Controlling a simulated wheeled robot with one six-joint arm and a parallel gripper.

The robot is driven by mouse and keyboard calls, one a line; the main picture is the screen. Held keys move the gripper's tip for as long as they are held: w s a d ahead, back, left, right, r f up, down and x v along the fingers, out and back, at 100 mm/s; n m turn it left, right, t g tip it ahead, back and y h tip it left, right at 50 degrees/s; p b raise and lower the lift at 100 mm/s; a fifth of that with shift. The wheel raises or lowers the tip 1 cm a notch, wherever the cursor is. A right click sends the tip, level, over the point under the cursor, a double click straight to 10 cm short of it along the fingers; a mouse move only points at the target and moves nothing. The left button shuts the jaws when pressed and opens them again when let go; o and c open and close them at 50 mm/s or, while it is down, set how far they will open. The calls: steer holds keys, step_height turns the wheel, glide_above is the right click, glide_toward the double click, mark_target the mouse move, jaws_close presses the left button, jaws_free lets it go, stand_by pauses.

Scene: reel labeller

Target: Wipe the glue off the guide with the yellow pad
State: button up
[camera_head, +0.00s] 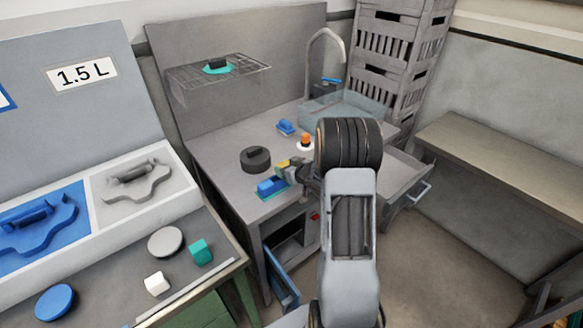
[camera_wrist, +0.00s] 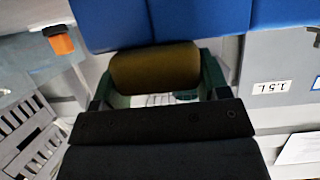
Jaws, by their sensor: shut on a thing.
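My gripper (camera_head: 288,168) is over the near edge of the grey worktop in the head view. In the wrist view my gripper (camera_wrist: 157,78) has its green fingers closed on a dull yellow, rounded piece (camera_wrist: 155,68), which I take for the yellow pad. It shows as a small yellow patch in the head view (camera_head: 282,163). A blue blocky thing (camera_wrist: 200,22) fills the top of the wrist view, just beyond the yellow piece; whether they touch I cannot tell. A blue block on a teal base (camera_head: 270,187) sits beside the gripper. I cannot make out the guide or any glue.
The worktop (camera_head: 225,150) holds a dark round piece (camera_head: 255,160), a small blue block (camera_head: 285,127) and an orange-and-white item (camera_head: 304,141). A clear bin (camera_head: 345,108) stands behind. An open drawer (camera_head: 410,180) juts out right. Stacked crates (camera_head: 393,50) stand at the back.

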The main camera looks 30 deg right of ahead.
steer(key=shift+s+a+f, duration=0.1)
steer(key=shift+a, duration=0.4)
step_height(320, 180, up, 3)
steer(key=shift+d+p, duration=0.15)
steer(key=shift+p, duration=0.75)
step_height(320, 180, up, 6)
steer(key=p, duration=0.4)
steer(key=shift+f, duration=0.25)
